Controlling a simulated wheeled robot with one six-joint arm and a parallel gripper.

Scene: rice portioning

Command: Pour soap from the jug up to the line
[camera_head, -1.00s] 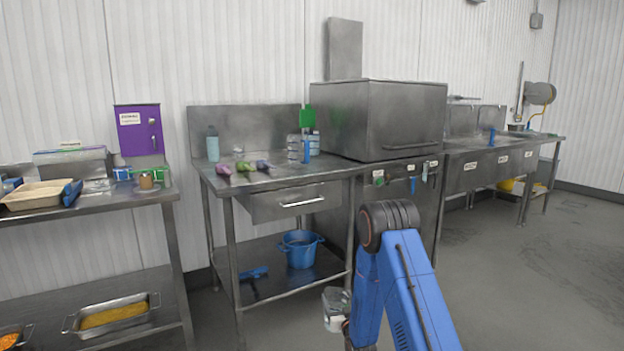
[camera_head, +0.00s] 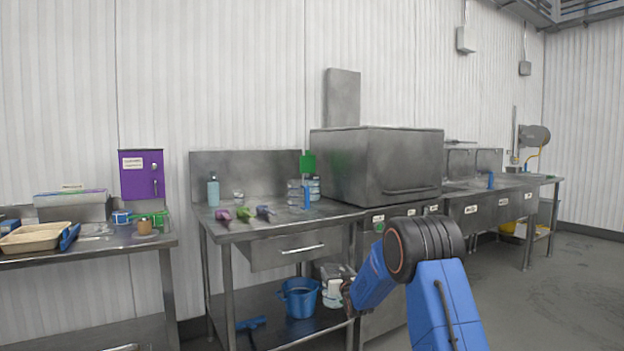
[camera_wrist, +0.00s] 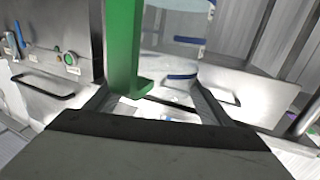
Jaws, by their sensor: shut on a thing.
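My gripper (camera_wrist: 150,103) is shut on the green handle (camera_wrist: 122,50) of a clear jug (camera_wrist: 176,52) with blue bands, seen close up in the wrist view. In the head view the held jug (camera_head: 333,287) is a pale vessel in front of the table's lower shelf, right of the blue bucket in the picture. My gripper (camera_head: 348,295) there is mostly hidden by my blue arm. The jug's contents and any fill line cannot be made out. Clear containers (camera_head: 294,193) with blue parts stand on the table by a green upright piece (camera_head: 308,162).
The steel table (camera_head: 270,229) also bears a pale blue bottle (camera_head: 213,191) and purple, green and blue scoop-like items (camera_head: 243,215). A blue bucket (camera_head: 299,298) stands on its lower shelf. A large steel machine (camera_head: 375,165) is to the right. Floor at far right is clear.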

